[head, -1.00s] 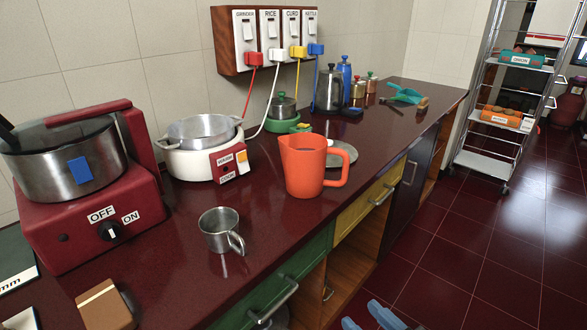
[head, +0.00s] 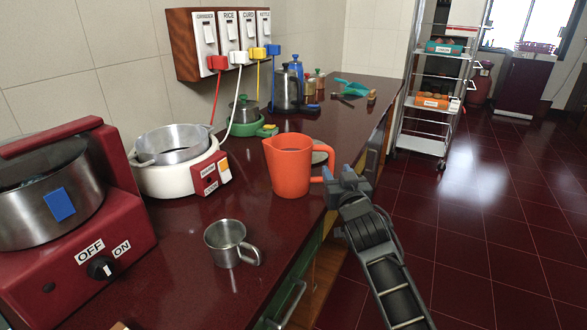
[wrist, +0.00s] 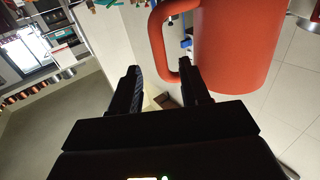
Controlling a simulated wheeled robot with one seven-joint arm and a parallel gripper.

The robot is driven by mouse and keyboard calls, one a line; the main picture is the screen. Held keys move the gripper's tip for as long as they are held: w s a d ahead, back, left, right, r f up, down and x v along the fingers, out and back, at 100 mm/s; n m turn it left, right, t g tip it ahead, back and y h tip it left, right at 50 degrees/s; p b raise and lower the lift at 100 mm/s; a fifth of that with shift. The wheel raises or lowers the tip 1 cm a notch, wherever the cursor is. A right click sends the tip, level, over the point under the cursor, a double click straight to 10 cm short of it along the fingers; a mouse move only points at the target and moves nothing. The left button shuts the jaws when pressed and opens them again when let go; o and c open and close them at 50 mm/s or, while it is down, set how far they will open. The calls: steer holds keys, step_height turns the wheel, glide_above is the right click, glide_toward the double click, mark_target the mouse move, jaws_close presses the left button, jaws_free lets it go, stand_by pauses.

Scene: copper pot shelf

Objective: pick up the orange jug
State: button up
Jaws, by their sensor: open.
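The orange jug (head: 288,166) stands upright on the dark red counter (head: 185,245), its handle facing right toward my arm. My gripper (head: 338,182) is at the jug's right side, close to the handle. In the wrist view the jug (wrist: 238,50) fills the upper right, with its handle (wrist: 160,42) just ahead of my open fingers. My gripper (wrist: 165,82) is empty, and its right finger overlaps the view of the handle's lower end. I cannot tell whether it touches the handle.
A steel mug (head: 228,242) stands in front of the jug. A white cooker (head: 165,180) and a red grinder (head: 70,250) stand to the left. A wheeled rack (head: 425,145) stands beyond open floor.

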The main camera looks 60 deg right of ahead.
mark_target(332, 163)
steer(key=p+x, duration=0.1)
steer(key=x, duration=0.5)
steer(key=shift+f+p, duration=0.1)
steer(key=shift+p, duration=0.25)
jaws_close()
stand_by(1.0)
